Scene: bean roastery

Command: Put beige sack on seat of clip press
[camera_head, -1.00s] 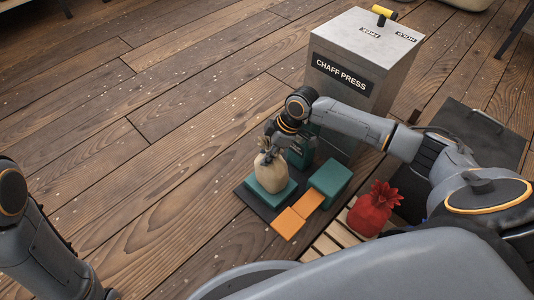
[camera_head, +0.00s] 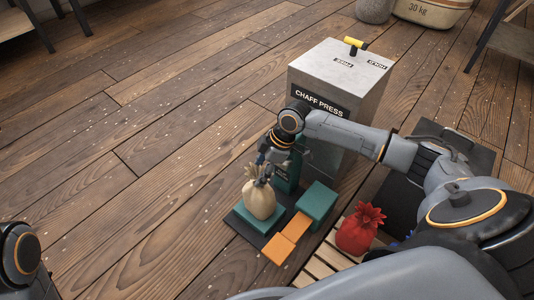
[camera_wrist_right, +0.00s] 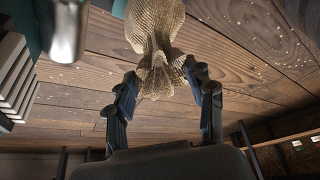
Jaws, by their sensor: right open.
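The beige sack (camera_head: 259,203) stands upright on the teal seat (camera_head: 243,218) of the clip press, which has a dark base (camera_head: 238,230) and a teal upright behind the sack. My right gripper (camera_head: 263,172) is at the sack's gathered top. In the right wrist view the sack (camera_wrist_right: 156,30) shows at the top, with its ruffled end between the two spread fingers (camera_wrist_right: 165,95). The fingers are open, with a gap visible at least on the left side. Only a joint of my left arm shows at the left edge; its gripper is out of view.
A grey chaff press (camera_head: 340,80) stands behind the clip press. A teal block (camera_head: 317,201) and orange parts (camera_head: 287,240) are right of the seat. A red sack (camera_head: 359,230) sits on wooden slats (camera_head: 325,258). The floor to the left is clear.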

